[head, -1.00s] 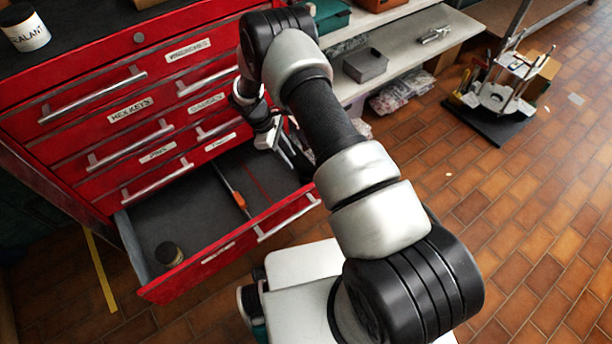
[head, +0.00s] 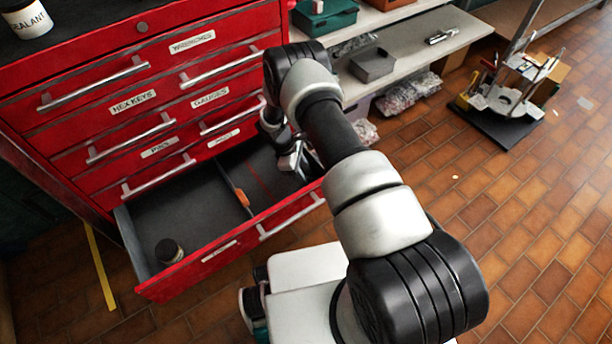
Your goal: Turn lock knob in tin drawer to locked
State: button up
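The red tool cabinet's bottom drawer (head: 190,265) is pulled open. It has a dark floor and a divider, and a small dark jar (head: 168,251) stands at its front left. An orange piece (head: 242,198) shows by the divider. A small round grey knob or lock (head: 142,28) sits high on the cabinet front, left of the top label. I cannot make out a lock knob inside the open drawer. My gripper (head: 293,161) points down over the drawer's right part, close to the cabinet front. Its fingers are small and partly hidden by my arm, so their opening is unclear.
Closed red drawers with bar handles (head: 155,140) rise above the open one.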

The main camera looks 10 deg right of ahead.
grip_shut()
jog(key=shift+m, duration=0.3)
jog(key=m, duration=0.1)
jog(key=m+g, duration=0.1)
jog(key=m, duration=0.2)
jog(key=shift+w+d+g+y, duration=0.3)
jog(key=shift+w+d+y, duration=0.05)
jog(key=shift+w+y, duration=0.05)
jog(key=shift+w+d+m+g+y, duration=0.1)
jog(key=shift+m+g+y, duration=0.1)
jog(key=shift+m, duration=0.5)
jog(key=shift+w+d+m+g+y, duration=0.1)
jog(key=shift+m+g+y, duration=0.1)
jog(key=shift+m, duration=0.5)
